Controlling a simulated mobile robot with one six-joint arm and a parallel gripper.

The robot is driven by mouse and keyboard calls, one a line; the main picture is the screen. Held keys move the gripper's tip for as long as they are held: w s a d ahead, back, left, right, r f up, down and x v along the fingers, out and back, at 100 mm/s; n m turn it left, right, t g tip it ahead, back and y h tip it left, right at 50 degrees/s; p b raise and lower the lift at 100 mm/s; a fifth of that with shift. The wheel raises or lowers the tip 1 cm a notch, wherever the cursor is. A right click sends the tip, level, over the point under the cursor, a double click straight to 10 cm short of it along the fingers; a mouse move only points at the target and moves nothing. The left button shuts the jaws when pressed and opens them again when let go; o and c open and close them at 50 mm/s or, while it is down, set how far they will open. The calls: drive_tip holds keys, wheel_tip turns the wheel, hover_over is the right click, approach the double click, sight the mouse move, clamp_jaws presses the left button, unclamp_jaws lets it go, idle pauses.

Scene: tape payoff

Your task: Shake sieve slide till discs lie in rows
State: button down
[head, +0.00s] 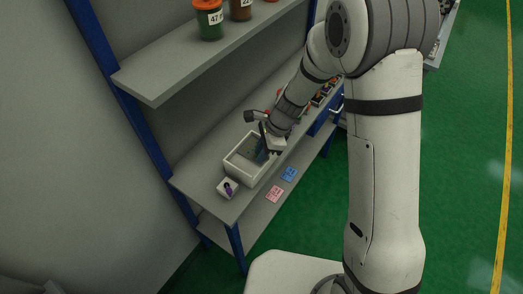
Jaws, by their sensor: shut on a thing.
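My gripper (266,148) reaches down from the right to a white open box (240,174) on the grey bench shelf. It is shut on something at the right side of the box. A dark bluish piece (261,155) shows just below the fingers, at the box's inner right side; it may be the sieve slide, but I cannot tell. The discs and any rows are too small to make out.
The grey shelf (197,186) has blue uprights. Jars, one green (209,20) and one brown (240,9), stand on the upper shelf. Pink (274,194) and blue (289,174) cards show at the lower shelf. Small coloured items (322,95) stand farther back. Green floor is open at right.

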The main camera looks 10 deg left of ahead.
drive_tip(key=shift+s+a+b, duration=0.15)
drive_tip(key=shift+s+a, duration=0.15)
drive_tip(key=shift+s, duration=0.4)
drive_tip(key=shift+s+a+b, duration=0.15)
drive_tip(key=shift+s+a, duration=0.15)
drive_tip(key=shift+s, duration=0.35)
drive_tip(key=shift+w, duration=0.1)
drive_tip(key=c, duration=1.3)
unclamp_jaws()
drive_tip(key=shift+d+r, duration=0.1)
drive_tip(key=v, duration=0.7)
drive_tip(key=shift+d+r, duration=0.15)
drive_tip(key=shift+r, duration=0.1)
